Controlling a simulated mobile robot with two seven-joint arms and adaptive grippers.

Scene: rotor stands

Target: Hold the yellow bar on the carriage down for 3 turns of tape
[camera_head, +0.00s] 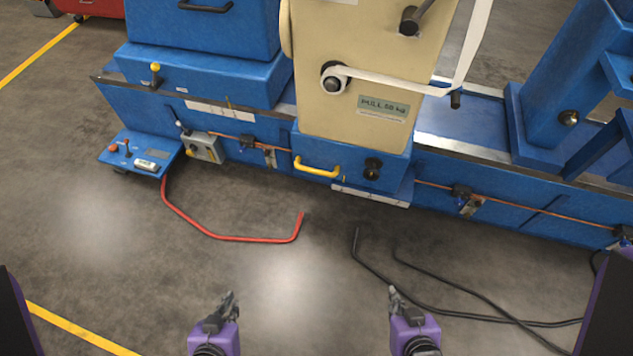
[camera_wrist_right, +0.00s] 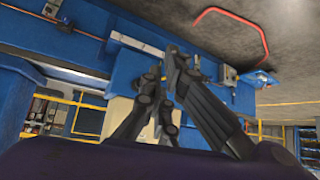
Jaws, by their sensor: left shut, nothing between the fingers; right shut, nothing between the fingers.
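The yellow bar (camera_head: 317,168) is a curved handle on the front of the carriage's blue base (camera_head: 350,150). Above it stands the carriage's cream panel (camera_head: 345,95), marked "PULL 50 kg". White tape (camera_head: 395,82) runs from a round roller on the panel to the right, then upward. My left gripper (camera_head: 230,297) is shut and empty over the floor, below and left of the bar in the head view. My right gripper (camera_head: 394,292) is shut and empty, below and right of it. Neither touches the bar. The right fingers (camera_wrist_right: 165,85) hide part of the machine in the wrist view.
A blue rail bed (camera_head: 480,180) runs behind the grippers. A red hose (camera_head: 240,239) and black cables (camera_head: 440,305) lie on the floor. A small blue control box (camera_head: 140,153) stands at left.

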